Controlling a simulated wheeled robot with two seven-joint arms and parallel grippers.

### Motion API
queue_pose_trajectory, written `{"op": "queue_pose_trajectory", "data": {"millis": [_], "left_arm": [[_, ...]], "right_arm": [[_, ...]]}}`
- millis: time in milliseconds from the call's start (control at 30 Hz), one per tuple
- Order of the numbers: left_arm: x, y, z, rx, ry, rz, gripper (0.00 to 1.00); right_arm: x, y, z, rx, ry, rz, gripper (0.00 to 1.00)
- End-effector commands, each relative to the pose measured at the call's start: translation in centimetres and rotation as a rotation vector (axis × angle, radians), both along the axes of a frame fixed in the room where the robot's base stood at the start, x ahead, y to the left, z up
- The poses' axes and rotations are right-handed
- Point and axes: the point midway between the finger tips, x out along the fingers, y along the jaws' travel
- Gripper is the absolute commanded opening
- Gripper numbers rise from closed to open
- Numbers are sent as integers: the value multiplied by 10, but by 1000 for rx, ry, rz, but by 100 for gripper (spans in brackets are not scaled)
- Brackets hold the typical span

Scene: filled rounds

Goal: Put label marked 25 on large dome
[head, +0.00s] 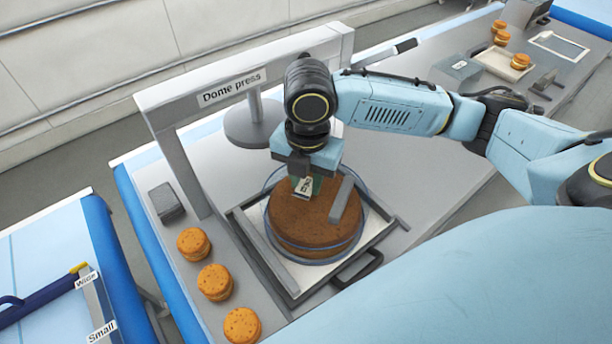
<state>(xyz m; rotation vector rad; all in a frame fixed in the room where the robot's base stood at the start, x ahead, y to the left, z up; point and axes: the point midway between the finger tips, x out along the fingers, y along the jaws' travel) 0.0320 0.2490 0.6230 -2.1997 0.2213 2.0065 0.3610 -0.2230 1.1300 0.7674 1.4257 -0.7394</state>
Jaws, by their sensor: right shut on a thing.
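My right gripper (308,172) is shut on a small pale label (303,188) with dark marks too small to read for sure. It holds the label over the far side of a large round brown cake (306,228). A clear, blue-rimmed round cover (268,222), which looks like the large dome, surrounds the cake. I cannot tell whether the label touches it. A grey bar (342,200) shows over the cake's right side. The gripper hides part of the cover's far edge. My left gripper is not in view.
The cake is in a grey-framed tray (258,262) with a dark handle (358,270), before the dome press (232,92). Several small orange rounds (214,282) and a grey block (167,202) stand left. More rounds and a white tray (505,64) are far right.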

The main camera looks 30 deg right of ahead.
Motion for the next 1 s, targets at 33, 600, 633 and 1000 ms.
{"op": "queue_pose_trajectory", "data": {"millis": [33,600,633,1000], "left_arm": [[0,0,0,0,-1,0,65],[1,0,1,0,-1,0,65],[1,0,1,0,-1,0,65],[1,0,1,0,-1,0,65]], "right_arm": [[0,0,-1,-1,1,0,20],[0,0,-4,-1,1,0,54],[0,0,-4,-1,1,0,54],[-1,0,-5,-2,3,0,75]]}}
